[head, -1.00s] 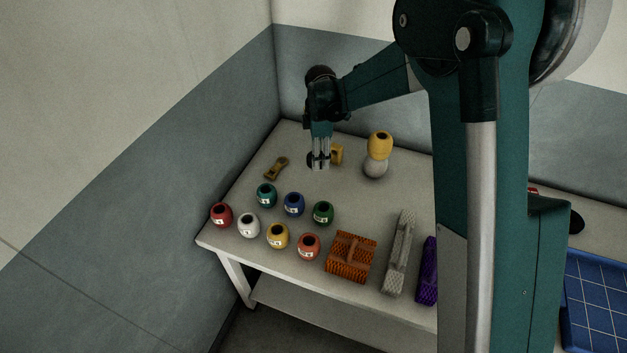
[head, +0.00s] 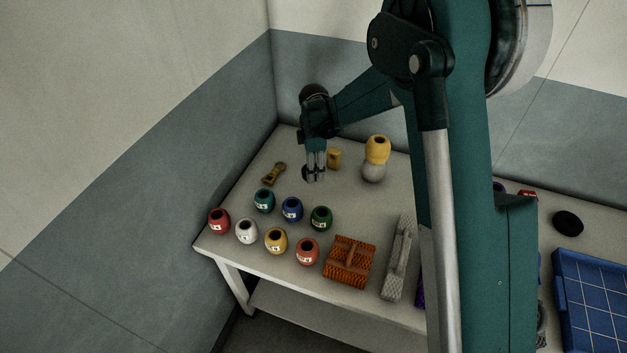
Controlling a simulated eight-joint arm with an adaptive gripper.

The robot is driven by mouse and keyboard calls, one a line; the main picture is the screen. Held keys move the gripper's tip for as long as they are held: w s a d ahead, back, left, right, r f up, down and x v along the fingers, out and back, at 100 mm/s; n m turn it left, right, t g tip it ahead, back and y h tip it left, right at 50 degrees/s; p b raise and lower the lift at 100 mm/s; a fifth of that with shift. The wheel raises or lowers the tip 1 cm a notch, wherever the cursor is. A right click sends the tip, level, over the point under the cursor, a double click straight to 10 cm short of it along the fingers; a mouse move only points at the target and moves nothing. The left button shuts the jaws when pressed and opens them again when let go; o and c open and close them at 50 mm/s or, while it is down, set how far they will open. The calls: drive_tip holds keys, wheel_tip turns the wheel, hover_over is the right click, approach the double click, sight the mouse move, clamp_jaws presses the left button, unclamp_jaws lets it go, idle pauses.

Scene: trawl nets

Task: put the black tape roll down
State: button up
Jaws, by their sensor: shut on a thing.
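My gripper (head: 314,178) points down over the rear left part of the white table (head: 400,185). It is shut on the black tape roll (head: 307,173), a small dark round thing mostly hidden by the fingers. The roll is at or just above the tabletop; I cannot tell whether it touches. The teal, blue and green numbered pots stand in front of it.
A brass-coloured tool (head: 273,173) lies left of my gripper, and a yellow block (head: 334,159) is close behind right. A yellow pot (head: 377,149) sits on a grey ball (head: 373,172). Several pots, an orange netted bundle (head: 349,262) and a grey one (head: 398,257) fill the front.

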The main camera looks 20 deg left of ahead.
sight(314, 185)
drive_tip(key=shift+f, duration=0.7)
drive_tip(key=shift+f, duration=1.9)
drive_tip(key=shift+f+b, duration=0.15)
drive_tip(key=shift+b, duration=0.25)
drive_tip(key=o, duration=0.9)
wheel_tip(314, 185, up, 12)
drive_tip(key=shift+r+p, duration=0.2)
drive_tip(key=shift+p, duration=0.6)
